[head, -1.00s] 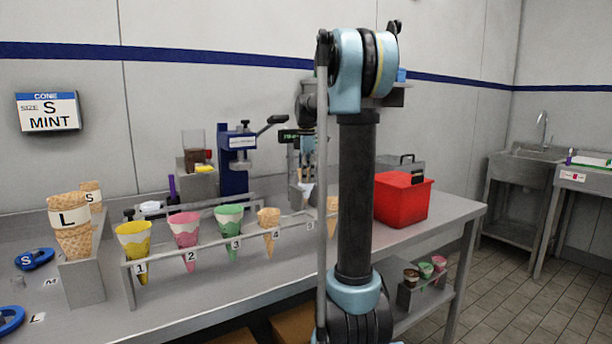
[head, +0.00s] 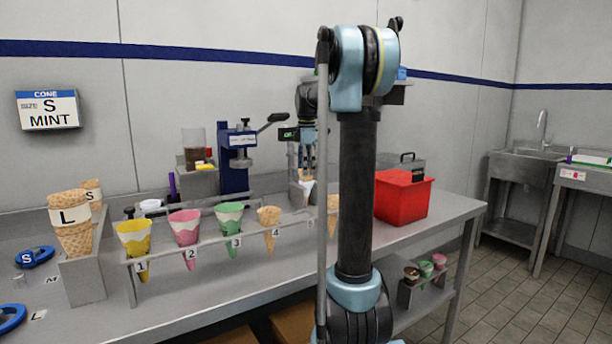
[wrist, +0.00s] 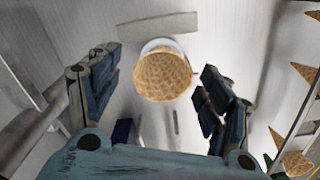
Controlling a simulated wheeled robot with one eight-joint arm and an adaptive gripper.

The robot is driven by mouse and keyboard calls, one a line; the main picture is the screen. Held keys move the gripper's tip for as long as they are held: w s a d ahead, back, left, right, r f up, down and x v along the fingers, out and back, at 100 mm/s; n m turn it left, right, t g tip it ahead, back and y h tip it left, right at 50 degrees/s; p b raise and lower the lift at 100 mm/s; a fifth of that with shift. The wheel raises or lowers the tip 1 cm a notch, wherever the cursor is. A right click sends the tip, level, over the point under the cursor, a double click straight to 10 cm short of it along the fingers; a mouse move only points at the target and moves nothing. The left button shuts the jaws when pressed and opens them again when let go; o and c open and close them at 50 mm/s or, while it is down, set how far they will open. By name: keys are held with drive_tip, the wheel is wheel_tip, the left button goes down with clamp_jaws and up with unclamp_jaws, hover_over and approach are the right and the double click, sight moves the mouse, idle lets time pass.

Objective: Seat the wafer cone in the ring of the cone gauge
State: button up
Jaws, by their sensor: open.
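In the wrist view the wafer cone (wrist: 164,76) shows its round, open mouth between my fingers. A pale rim, apparently the ring of the cone gauge (wrist: 170,43), curves round its far side. I cannot tell from this view how deep the cone sits. My gripper (wrist: 160,64) is open, with a gap between each finger and the cone. In the head view my gripper (head: 308,152) points down over the cone (head: 305,175), partly hidden by my arm. The cone is above a white tapered piece at the gauge.
A rack (head: 205,243) with several numbered cones stands in front. A stand (head: 84,276) holds L and S cones at left. A blue press (head: 236,160) is behind, and a red bin (head: 403,198) is at right. A wall sign (head: 48,110) reads size S, mint.

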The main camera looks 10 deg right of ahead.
wheel_tip(320, 180, up, 10)
idle(0.4)
drive_tip(key=shift+s+f, duration=0.1)
drive_tip(key=shift+f, duration=0.05)
idle(0.4)
